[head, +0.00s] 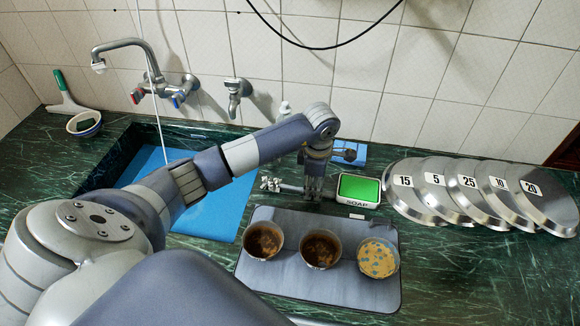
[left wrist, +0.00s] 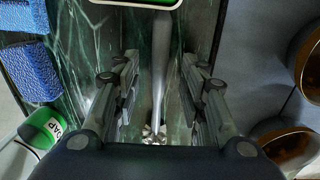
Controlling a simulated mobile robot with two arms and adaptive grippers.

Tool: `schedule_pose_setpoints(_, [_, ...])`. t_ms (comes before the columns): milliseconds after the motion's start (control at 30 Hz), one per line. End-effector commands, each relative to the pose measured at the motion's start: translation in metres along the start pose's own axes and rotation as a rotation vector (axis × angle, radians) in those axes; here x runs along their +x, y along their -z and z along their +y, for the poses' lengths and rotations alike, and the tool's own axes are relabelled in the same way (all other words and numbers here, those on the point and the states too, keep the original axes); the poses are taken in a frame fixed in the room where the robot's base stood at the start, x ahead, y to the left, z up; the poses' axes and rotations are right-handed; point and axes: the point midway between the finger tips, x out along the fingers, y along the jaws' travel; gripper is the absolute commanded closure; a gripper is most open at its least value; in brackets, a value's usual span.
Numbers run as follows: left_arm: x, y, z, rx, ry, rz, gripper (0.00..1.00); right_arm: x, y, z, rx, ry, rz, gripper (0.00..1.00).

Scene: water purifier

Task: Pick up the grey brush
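The long grey thing with a silvery lobed end, which I take to be the grey brush (head: 273,185), lies on the green counter beside the soap dish. In the left wrist view, the grey brush (left wrist: 160,75) runs lengthwise between my fingers, its lobed end near the palm. My left gripper (head: 316,192) points down over its handle. In the left wrist view, the left gripper (left wrist: 160,62) is open, with a gap on both sides of the handle. In the head view the gripper hides part of the handle. My right gripper is not in view.
The green soap dish (head: 358,190) stands just right of my gripper. A grey tray (head: 320,284) with three cups lies in front. Numbered metal lids (head: 465,187) lean in a row at the right. Blue sponges (head: 350,153) lie behind. The sink (head: 110,160) is at the left.

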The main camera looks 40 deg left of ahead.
Motion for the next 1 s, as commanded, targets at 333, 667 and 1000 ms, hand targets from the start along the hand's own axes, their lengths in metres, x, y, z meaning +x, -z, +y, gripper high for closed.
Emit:
schedule_pose_setpoints(333, [0.021, 0.000, 0.001, -0.001, -0.001, -0.001, 0.61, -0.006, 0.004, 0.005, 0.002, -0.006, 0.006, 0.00])
schedule_pose_setpoints(667, [0.021, 0.000, 0.001, -0.001, -0.001, -0.001, 1.00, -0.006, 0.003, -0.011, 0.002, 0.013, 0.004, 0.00])
schedule_pose_setpoints(1000, [0.015, 0.000, 0.002, -0.001, -0.004, -0.001, 1.00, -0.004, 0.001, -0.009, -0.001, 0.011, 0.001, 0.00])
